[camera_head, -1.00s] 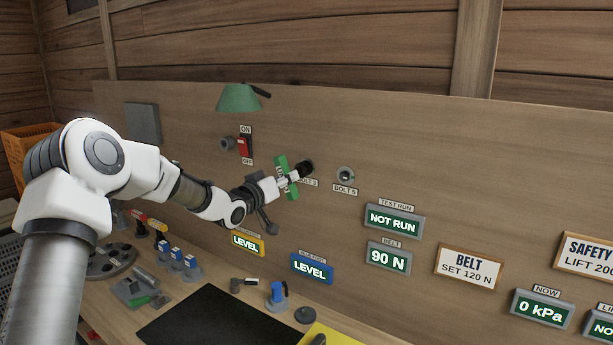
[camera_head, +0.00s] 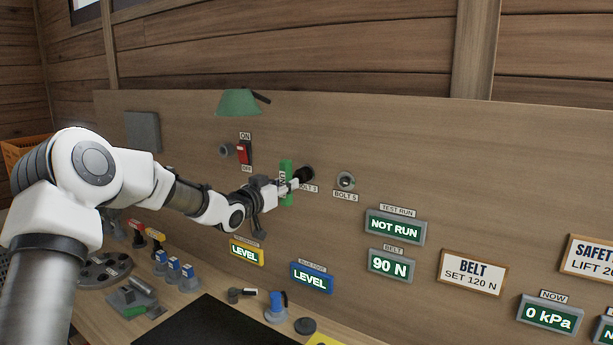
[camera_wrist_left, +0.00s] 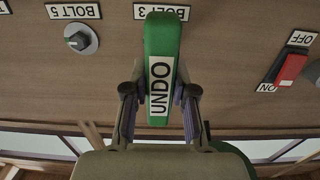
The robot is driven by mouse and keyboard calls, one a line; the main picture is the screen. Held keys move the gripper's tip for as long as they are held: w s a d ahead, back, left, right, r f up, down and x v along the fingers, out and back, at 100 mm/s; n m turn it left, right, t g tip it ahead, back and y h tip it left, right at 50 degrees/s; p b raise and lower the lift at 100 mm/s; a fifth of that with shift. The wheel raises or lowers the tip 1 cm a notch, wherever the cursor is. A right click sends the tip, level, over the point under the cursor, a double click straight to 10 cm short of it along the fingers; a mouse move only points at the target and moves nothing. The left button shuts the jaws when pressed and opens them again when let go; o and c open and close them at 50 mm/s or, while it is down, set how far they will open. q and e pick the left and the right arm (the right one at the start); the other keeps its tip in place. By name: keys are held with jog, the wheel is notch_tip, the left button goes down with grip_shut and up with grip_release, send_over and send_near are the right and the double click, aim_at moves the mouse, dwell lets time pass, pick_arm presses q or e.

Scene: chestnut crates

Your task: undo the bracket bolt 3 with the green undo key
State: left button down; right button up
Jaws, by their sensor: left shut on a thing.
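The green undo key (camera_head: 286,188) has a white UNDO label and is held at the wall panel. It also shows in the left wrist view (camera_wrist_left: 161,75), upright between the fingers. My left gripper (camera_head: 284,187) is shut on the key. The key's dark end meets the bracket bolt 3 (camera_head: 306,174), which it mostly covers; I cannot tell how deeply it is seated. The BOLT 3 label is partly hidden in the head view and shows upside down in the wrist view. My right gripper is not in view.
Bolt 5 (camera_head: 345,181) sits just right on the panel (camera_head: 420,150). A red ON/OFF switch (camera_head: 243,153) and a green lamp shade (camera_head: 239,102) are up left. LEVEL displays (camera_head: 312,277) are below. Tools and blocks crowd the bench left; a black mat (camera_head: 215,328) lies in front.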

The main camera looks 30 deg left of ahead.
pick_arm(q)
jog(key=shift+r+n+p, duration=0.2)
jog(key=shift+n+p, duration=0.2)
jog(key=shift+p, duration=0.05)
jog(key=n+p, duration=0.2)
jog(key=n, duration=0.1)
jog(key=shift+f+n, duration=0.15)
jog(key=shift+n, duration=0.45)
jog(key=shift+p, duration=0.3)
jog(key=shift+n, duration=0.3)
jog(key=n+p, duration=0.1)
jog(key=n, duration=0.1)
jog(key=shift+r+n+p, duration=0.2)
jog(key=shift+n+p, duration=0.2)
jog(key=shift+f+n, duration=0.15)
jog(key=shift+n, duration=0.65)
